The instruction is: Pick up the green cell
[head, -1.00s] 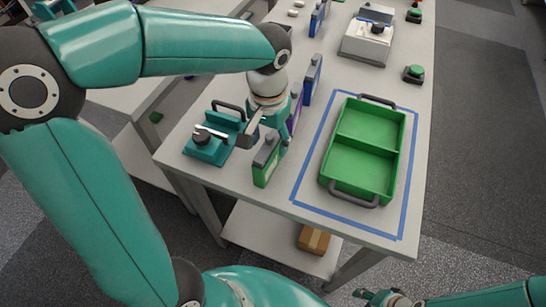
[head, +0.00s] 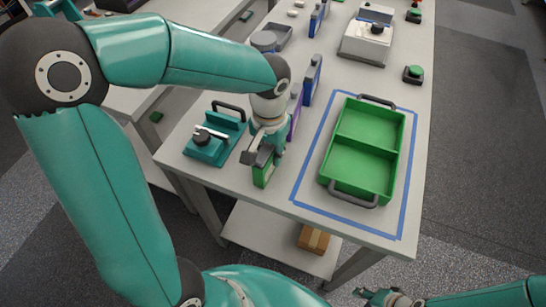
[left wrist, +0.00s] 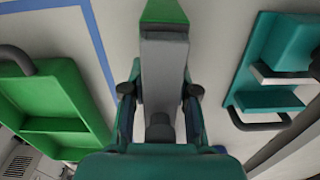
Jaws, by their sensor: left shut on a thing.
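The green cell (head: 262,174) has a grey top and stands upright near the table's front edge, between the teal fixture and the green tray. My left gripper (head: 264,154) is over it and shut on its grey upper part, hiding much of it. In the left wrist view the cell's grey part (left wrist: 165,70) lies between the two fingers of my left gripper (left wrist: 161,92), with its green part (left wrist: 163,11) beyond. The cell seems to rest on the table. My right gripper (head: 372,296) shows small at the bottom edge; its jaw opening is unclear.
A two-compartment green tray (head: 361,158) with grey handles lies empty inside a blue tape outline, right of the cell. A teal fixture (head: 214,140) with a handle stands at left. Purple and blue cells (head: 312,80) stand close behind the gripper. A green button (head: 414,73) is farther back.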

